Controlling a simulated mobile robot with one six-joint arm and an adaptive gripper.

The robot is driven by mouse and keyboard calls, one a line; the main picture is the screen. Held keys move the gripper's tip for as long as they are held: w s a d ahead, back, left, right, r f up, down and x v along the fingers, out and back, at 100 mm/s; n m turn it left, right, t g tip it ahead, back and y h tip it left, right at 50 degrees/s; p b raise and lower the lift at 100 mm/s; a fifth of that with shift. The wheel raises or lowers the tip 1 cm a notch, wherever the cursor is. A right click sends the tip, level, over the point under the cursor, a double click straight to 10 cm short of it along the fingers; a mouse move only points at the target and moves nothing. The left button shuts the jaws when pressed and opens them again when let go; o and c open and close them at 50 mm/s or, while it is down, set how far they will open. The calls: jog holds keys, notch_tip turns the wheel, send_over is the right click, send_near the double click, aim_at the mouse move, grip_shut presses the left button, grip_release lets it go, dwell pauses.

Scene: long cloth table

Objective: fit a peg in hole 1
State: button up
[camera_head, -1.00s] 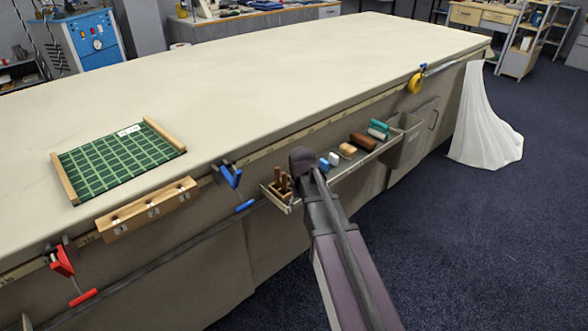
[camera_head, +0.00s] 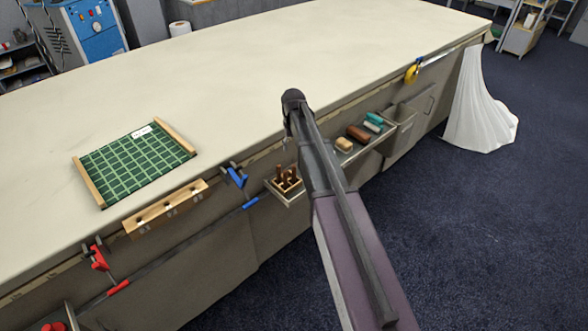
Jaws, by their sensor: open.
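The wooden strip with holes (camera_head: 166,208) is fixed along the table's front edge, below the green mat. Several brown pegs (camera_head: 287,175) stand upright in a pale wooden holder on a small shelf (camera_head: 290,201) at the table's side. My arm rises from the bottom of the view, just right of the peg holder. My gripper cannot be made out; the arm hides that part.
A blue clamp (camera_head: 237,177) sits between the strip and the pegs. A red clamp (camera_head: 98,257) is to the left. A green gridded mat (camera_head: 136,162) lies on the table (camera_head: 330,60). Brushes and blocks (camera_head: 358,134) lie on the shelf right of my arm. The tabletop is mostly clear.

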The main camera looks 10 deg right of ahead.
aim_at(294, 172)
jog(key=shift+w+r, duration=0.25)
jog(key=shift+r, duration=0.1)
jog(key=shift+f, duration=0.15)
notch_tip(294, 172, down, 8)
jog(key=b, duration=0.8)
jog(key=shift+f, duration=0.2)
jog(key=shift+f+b, duration=0.1)
jog(key=shift+b, duration=0.2)
jog(key=f+b, duration=0.1)
jog(key=s+f+b, duration=0.1)
jog(key=f+b, duration=0.1)
jog(key=shift+d+f, duration=0.1)
jog(key=shift+f, duration=0.05)
jog(key=shift+w+f+b, duration=0.1)
jog(key=shift+f+b, duration=0.75)
jog(key=shift+b, duration=0.2)
jog(key=shift+c, duration=0.3)
